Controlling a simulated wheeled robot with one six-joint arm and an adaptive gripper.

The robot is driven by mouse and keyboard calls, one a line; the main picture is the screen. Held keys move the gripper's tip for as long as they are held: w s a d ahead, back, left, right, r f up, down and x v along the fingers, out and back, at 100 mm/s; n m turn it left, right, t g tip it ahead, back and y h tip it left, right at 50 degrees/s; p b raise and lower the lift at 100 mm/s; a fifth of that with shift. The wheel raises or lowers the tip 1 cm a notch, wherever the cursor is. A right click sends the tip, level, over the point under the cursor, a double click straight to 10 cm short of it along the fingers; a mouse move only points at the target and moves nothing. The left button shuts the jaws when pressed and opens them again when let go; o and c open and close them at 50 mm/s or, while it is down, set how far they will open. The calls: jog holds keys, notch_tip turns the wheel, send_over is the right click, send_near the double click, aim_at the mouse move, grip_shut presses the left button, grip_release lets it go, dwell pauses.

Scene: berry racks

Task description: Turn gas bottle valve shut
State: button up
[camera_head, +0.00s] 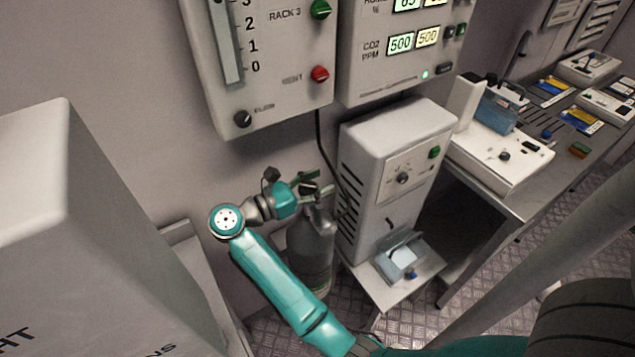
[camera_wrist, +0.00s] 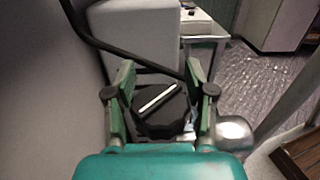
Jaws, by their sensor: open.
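The grey gas bottle (camera_head: 311,250) stands upright on the floor against the wall, beside the white cabinet. Its valve knob (camera_wrist: 162,106) shows in the wrist view as a black faceted knob with a white line running diagonally, lower left to upper right. My gripper (camera_wrist: 160,75) is open, with one green finger on each side of the knob. I cannot tell whether either finger touches it. In the head view my gripper (camera_head: 312,183) is at the top of the bottle, and the arm hides part of the bottle and most of the valve.
A white cabinet (camera_head: 400,135) with a dial stands right of the bottle, with a small tray (camera_head: 403,257) in front. A black hose (camera_wrist: 110,45) passes close to my gripper. Control panels (camera_head: 262,100) hang on the wall above. A large white box (camera_head: 75,210) stands left.

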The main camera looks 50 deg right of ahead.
jog(key=c, duration=0.9)
jog(key=shift+t, duration=0.3)
jog(key=n+t, duration=0.1)
jog(key=t, duration=0.1)
jog(key=n+t, duration=0.2)
jog(key=t, duration=0.1)
jog(key=w+n+t, duration=0.1)
jog(key=n+t, duration=0.1)
jog(key=shift+f+t+h, duration=0.1)
jog(key=shift+t+h, duration=0.2)
jog(key=shift+t, duration=0.1)
jog(key=shift+o, duration=0.2)
jog(key=shift+w+a+n+t+y, duration=0.15)
jog(key=shift+n+t+y, duration=0.2)
jog(key=shift+n+t, duration=0.5)
jog(key=shift+w+n+t+y, duration=0.25)
jog(key=shift+n+t, duration=0.3)
jog(key=shift+t, duration=0.45)
jog(key=shift+w+a+n+t+y, duration=0.1)
jog(key=shift+n+t+y, duration=0.3)
jog(key=shift+n+t, duration=0.45)
jog(key=o, duration=0.9)
jog(key=shift+c, duration=0.2)
